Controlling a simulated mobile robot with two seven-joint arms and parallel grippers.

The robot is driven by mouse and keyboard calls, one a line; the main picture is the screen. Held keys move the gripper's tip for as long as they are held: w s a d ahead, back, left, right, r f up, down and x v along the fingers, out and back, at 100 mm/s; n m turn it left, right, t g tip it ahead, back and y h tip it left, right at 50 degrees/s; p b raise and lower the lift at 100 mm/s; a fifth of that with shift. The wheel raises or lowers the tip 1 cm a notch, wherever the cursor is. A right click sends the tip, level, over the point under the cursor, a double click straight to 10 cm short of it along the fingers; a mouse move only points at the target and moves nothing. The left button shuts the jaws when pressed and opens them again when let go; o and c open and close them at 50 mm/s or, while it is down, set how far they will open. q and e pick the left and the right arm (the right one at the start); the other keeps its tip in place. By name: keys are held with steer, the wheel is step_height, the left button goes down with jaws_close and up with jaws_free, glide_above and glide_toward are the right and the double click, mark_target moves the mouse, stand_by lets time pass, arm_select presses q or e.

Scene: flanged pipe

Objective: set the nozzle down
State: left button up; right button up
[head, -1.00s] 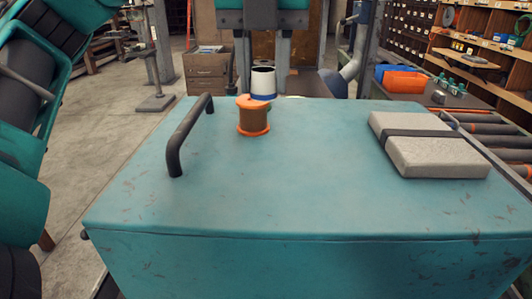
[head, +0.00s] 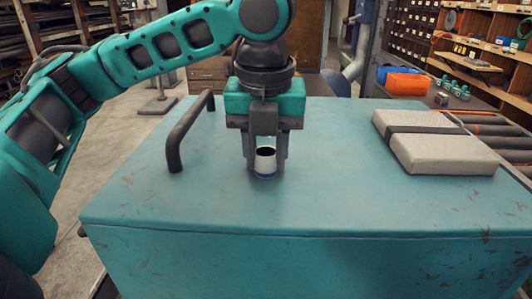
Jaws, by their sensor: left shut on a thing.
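The nozzle (head: 265,162) is a small white, cup-like piece with a dark open top and a blue band at its base. It is upright between the fingers of my left gripper (head: 266,160), which is shut on it. Its base is at or very close to the top of the teal cabinet (head: 340,205); I cannot tell whether it touches. The orange-flanged brown spool seen earlier is not visible now; my left gripper covers that spot. My right gripper is not in view.
A black bar handle (head: 178,137) stands on the cabinet top to the left. A grey strapped slab (head: 440,150) lies at the right. The top in front of the nozzle is clear. An orange bin (head: 407,83) stands beyond, at the back right.

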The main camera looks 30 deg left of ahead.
mark_target(266, 157)
arm_select(q)
steer(key=o, duration=1)
steer(key=shift+r, duration=0.1)
steer(key=shift+s+d+r+p, duration=0.15)
steer(key=shift+s+r+p, duration=0.15)
steer(key=shift+r, duration=1.65)
steer(key=shift+s+d+r+p, duration=0.2)
steer(key=shift+r+p, duration=0.15)
steer(key=shift+r, duration=1.65)
steer(key=shift+s+d+r+p, duration=0.1)
steer(key=shift+s+r+p, duration=0.2)
steer(key=shift+r, duration=1.65)
